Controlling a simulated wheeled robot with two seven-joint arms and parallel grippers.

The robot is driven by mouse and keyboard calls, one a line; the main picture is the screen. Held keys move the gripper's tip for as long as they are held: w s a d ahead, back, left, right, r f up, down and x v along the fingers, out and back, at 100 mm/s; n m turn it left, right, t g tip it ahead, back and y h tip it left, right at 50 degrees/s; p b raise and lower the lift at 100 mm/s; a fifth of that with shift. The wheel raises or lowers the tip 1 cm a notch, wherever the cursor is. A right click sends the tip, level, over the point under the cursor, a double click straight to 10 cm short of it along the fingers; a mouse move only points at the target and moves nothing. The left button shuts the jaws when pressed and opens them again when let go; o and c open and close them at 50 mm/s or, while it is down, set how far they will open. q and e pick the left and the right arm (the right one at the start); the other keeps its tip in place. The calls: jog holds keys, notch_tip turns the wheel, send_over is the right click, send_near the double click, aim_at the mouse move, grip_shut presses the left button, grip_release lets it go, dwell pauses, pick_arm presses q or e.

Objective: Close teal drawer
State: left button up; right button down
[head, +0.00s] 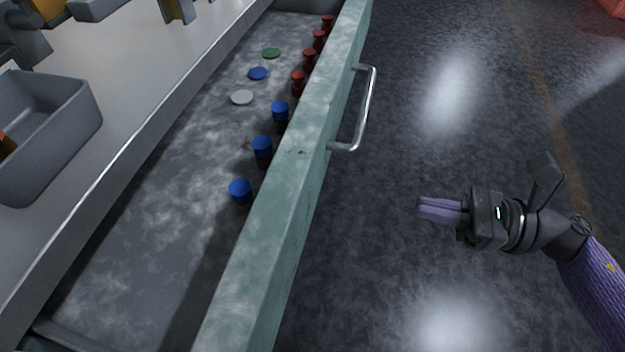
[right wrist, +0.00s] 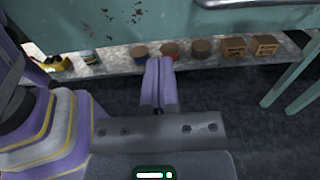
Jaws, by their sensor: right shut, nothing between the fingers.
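The teal drawer (head: 290,190) stands pulled out from the bench, with its inside open to view in the head view. Its metal bar handle (head: 366,110) is on the outer face of the front. The drawer front also shows at the top of the right wrist view (right wrist: 150,22), with part of the handle (right wrist: 240,3). My right gripper (head: 424,208) is shut and empty. It is to the right of the drawer front, below the handle in the picture and apart from both. My left gripper is not clearly seen.
Several bottles with red caps (head: 309,55) and blue caps (head: 262,146) stand in the drawer along its front. Loose lids (head: 242,97) lie inside. A grey bin (head: 45,135) sits on the bench top (head: 150,75). A lower shelf (right wrist: 110,66) holds several containers. The floor (head: 430,290) beside the drawer is clear.

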jog(key=b, duration=0.1)
send_near(316, 183)
jog(key=b+x, duration=0.1)
jog(key=x, duration=0.5)
jog(key=shift+w+a, duration=0.15)
jog(key=shift+a, duration=0.5)
pick_arm(q)
jog(key=shift+s+d+f, duration=0.2)
jog(key=shift+d+f, duration=0.05)
jog(key=shift+f, duration=0.25)
jog(key=shift+s+d+f, duration=0.2)
jog(key=shift+f, duration=0.3)
pick_arm(e)
jog(key=shift+a, duration=0.1)
